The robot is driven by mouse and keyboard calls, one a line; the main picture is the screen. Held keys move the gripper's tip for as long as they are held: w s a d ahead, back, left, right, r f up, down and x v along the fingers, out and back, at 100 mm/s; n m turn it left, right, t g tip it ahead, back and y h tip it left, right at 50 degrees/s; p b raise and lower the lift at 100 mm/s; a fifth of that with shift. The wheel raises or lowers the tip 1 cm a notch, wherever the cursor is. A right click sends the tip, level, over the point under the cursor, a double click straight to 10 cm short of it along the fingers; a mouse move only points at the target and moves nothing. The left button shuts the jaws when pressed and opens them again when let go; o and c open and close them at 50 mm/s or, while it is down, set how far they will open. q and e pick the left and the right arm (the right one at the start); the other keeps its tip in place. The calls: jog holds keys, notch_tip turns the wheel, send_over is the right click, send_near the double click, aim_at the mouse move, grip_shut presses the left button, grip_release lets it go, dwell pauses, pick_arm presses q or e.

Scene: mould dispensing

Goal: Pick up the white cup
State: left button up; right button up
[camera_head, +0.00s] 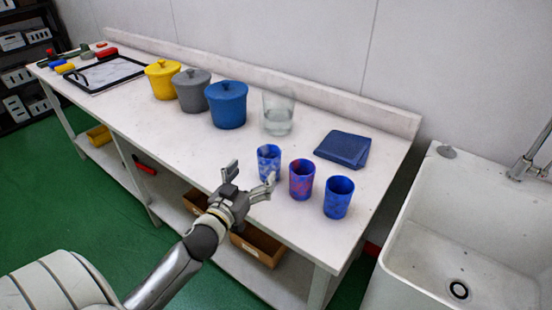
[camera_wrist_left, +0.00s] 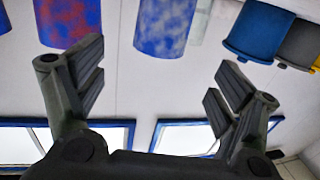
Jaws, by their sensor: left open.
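No plain white cup shows. A blue cup with white mottling (camera_head: 268,160) stands upright on the white table, leftmost of three cups. In the left wrist view this mottled cup (camera_wrist_left: 165,25) is at the top centre, cut by the edge and beyond the fingers. My left gripper (camera_head: 250,178) is open and empty at the table's front edge, just in front of this cup. A red-and-blue cup (camera_head: 302,180) and a darker blue cup (camera_head: 338,197) stand to the right. My right gripper is not seen.
Behind the cups are a clear glass beaker (camera_head: 278,115) and a folded blue cloth (camera_head: 343,149). Blue (camera_head: 227,105), grey (camera_head: 191,90) and yellow (camera_head: 163,79) lidded pots stand back left. A sink (camera_head: 440,255) is at the right. The table's front left is clear.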

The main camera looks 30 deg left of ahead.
aim_at(263, 160)
pick_arm(q)
jog(key=w, duration=0.3)
jog(key=shift+w+a+r+p, duration=0.2)
jog(key=shift+r+p, duration=0.05)
jog(key=shift+p, duration=0.1)
jog(key=shift+w, duration=0.35)
jog(key=shift+w+a+f, duration=0.1)
jog(key=shift+w, duration=0.4)
jog(key=w, duration=0.4)
jog(key=shift+a+p, duration=0.25)
jog(key=shift+p, duration=0.05)
jog(key=shift+w, duration=0.35)
jog(key=shift+c, duration=0.9)
jog(key=c, duration=0.9)
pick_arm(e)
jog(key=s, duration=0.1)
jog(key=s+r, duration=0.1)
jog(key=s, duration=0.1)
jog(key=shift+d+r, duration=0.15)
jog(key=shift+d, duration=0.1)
